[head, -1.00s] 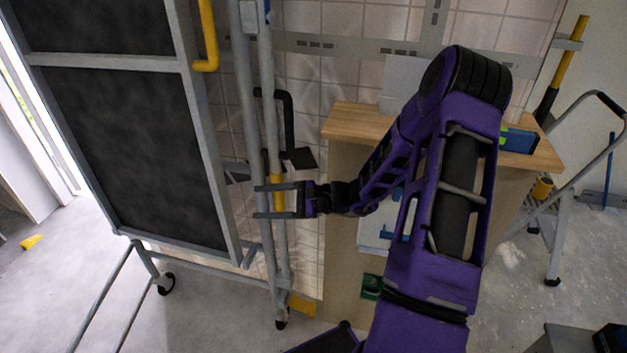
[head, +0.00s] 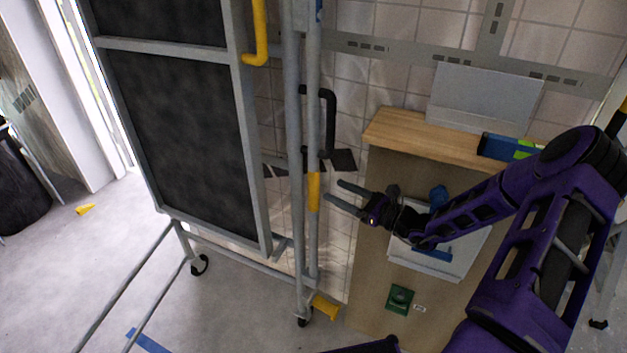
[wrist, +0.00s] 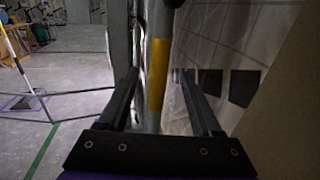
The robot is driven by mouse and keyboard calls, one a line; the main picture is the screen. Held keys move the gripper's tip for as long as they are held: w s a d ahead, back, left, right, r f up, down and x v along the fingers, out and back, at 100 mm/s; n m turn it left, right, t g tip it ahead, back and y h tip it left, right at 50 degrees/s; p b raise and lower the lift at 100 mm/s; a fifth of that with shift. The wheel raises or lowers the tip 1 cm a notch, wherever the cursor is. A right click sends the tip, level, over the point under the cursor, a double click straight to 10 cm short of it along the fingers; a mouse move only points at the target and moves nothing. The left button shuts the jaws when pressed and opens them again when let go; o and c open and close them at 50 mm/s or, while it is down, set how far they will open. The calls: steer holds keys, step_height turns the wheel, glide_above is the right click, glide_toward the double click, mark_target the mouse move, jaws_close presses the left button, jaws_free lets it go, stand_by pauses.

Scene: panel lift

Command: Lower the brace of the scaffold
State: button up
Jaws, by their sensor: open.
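The scaffold is a grey tube frame (head: 294,130) on castors, upright beside a tall dark panel. A thin upright tube at its right side, which looks like the brace, carries a yellow sleeve (head: 314,192). In the wrist view the yellow sleeve (wrist: 157,75) shows in the gap between my fingers, beyond them. My gripper (head: 334,191) is open and empty, just right of the sleeve at about its height, with its fingers pointing at it. A small gap shows between fingertips and tube in the head view.
A dark panel (head: 170,130) in a grey frame fills the left. A black bent handle (head: 330,110) stands behind the tube. A wooden cabinet (head: 372,275) stands close on the right, behind my arm. A yellow pedal (head: 325,307) is low at the frame's foot. Open floor lies left.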

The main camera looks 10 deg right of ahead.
mark_target(318, 182)
steer(key=x, duration=0.8)
steer(key=shift+w+a, duration=0.25)
steer(key=shift+a, duration=0.05)
jaws_close()
stand_by(1.0)
